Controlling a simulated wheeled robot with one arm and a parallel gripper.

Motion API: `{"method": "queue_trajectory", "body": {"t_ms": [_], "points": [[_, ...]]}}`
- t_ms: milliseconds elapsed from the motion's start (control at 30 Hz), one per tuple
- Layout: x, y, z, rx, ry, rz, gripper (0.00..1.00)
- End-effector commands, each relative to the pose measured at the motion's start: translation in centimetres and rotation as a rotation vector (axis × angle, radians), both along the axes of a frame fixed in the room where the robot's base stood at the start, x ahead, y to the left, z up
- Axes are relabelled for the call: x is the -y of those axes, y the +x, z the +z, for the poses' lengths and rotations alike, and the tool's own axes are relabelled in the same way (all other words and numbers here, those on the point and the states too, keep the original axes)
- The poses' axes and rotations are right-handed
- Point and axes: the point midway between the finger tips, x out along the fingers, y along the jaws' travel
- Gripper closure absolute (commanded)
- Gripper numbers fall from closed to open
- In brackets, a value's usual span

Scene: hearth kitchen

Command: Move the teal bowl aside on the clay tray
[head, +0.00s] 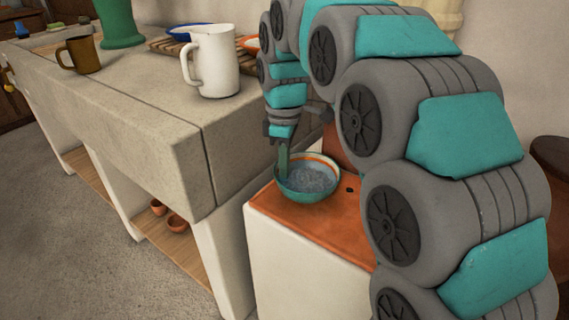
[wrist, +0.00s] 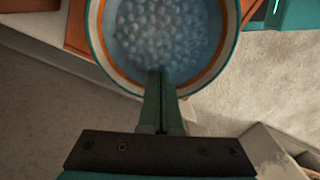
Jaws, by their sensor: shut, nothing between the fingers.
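The teal bowl (head: 297,194) stands upright on the orange-brown clay tray (head: 335,222), close to its left edge. The bowl has an orange band inside the rim and a pebbly blue-grey inside. My gripper (head: 283,172) points down at the bowl's near-left rim, with its green fingers shut and nothing between them. In the wrist view, the fingers (wrist: 160,80) overlap the lower rim of the bowl (wrist: 97,45). I cannot tell if they touch it. My arm hides the right part of the tray.
A stone counter (head: 130,105) runs along the left, with a white pitcher (head: 215,65), a brown mug (head: 80,55) and a green vase (head: 118,22) on it. A wooden rack with plates stands behind the pitcher. A dark hole (head: 349,189) shows in the tray right of the bowl.

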Motion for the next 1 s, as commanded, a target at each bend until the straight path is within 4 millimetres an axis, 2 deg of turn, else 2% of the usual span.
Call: {"method": "queue_trajectory", "body": {"t_ms": [200,467,800,1000], "points": [[-0.3,0.1,0.0,0.000,0.000,0.000,1.00],[-2.8,0.6,0.1,0.001,0.001,0.001,1.00],[-2.8,0.6,0.2,0.001,0.001,0.000,1.00],[-2.8,0.7,2.0,0.003,0.001,0.000,1.00]]}}
